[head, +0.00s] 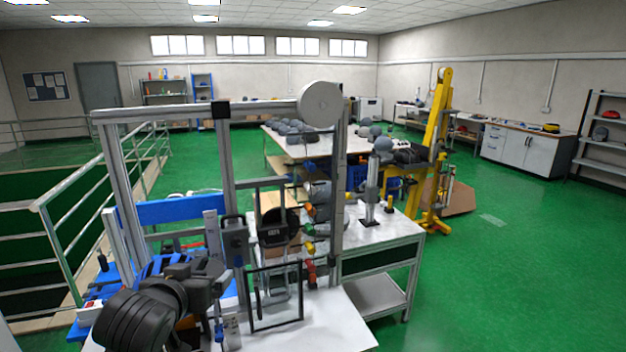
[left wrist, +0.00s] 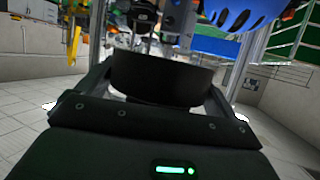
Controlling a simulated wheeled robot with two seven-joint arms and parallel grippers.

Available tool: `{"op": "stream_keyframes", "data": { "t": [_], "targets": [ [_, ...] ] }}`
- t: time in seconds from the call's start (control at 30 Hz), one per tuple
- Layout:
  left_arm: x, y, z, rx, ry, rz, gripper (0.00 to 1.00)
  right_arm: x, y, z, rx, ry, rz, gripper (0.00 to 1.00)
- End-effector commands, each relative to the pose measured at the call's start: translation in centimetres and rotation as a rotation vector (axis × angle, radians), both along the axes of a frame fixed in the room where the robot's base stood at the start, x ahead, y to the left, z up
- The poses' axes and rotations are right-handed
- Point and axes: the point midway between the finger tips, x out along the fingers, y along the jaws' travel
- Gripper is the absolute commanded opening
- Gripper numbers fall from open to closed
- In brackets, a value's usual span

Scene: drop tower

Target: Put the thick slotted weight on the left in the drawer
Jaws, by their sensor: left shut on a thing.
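My left gripper (head: 207,279) is low at the left of the frame tower in the head view, at the end of my dark arm. In the left wrist view its two fingers are closed on the sides of a thick black round weight (left wrist: 160,78), which sits between them. The weight's slot does not show from this side. In the head view I cannot pick the held weight out from the dark gripper parts. I cannot make out an open drawer in either view. My right gripper is not in view.
The grey metal tower (head: 228,150) with a pale round disc (head: 320,104) on top stands close by. A dark round piece (head: 280,224) sits inside it. A blue slotted part (left wrist: 240,14) is beyond the weight. A railing (head: 70,205) runs left; green floor (head: 500,250) is clear right.

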Motion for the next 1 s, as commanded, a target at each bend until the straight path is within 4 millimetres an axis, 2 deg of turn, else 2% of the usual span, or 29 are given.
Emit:
{"op": "stream_keyframes", "data": {
  "t": [0.03,0.5,0.7,1.0],
  "targets": [
    [0.0,0.0,-0.6,-0.002,-0.012,-0.001,0.22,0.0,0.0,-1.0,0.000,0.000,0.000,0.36],
    [0.0,0.0,-6.8,-0.003,-0.013,-0.001,0.22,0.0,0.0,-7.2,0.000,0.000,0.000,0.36],
    [0.0,0.0,-8.0,-0.003,-0.014,-0.001,0.22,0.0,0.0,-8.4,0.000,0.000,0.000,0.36],
    [0.0,0.0,-8.1,-0.005,-0.014,-0.001,0.22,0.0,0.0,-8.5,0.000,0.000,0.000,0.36]
  ]
}}
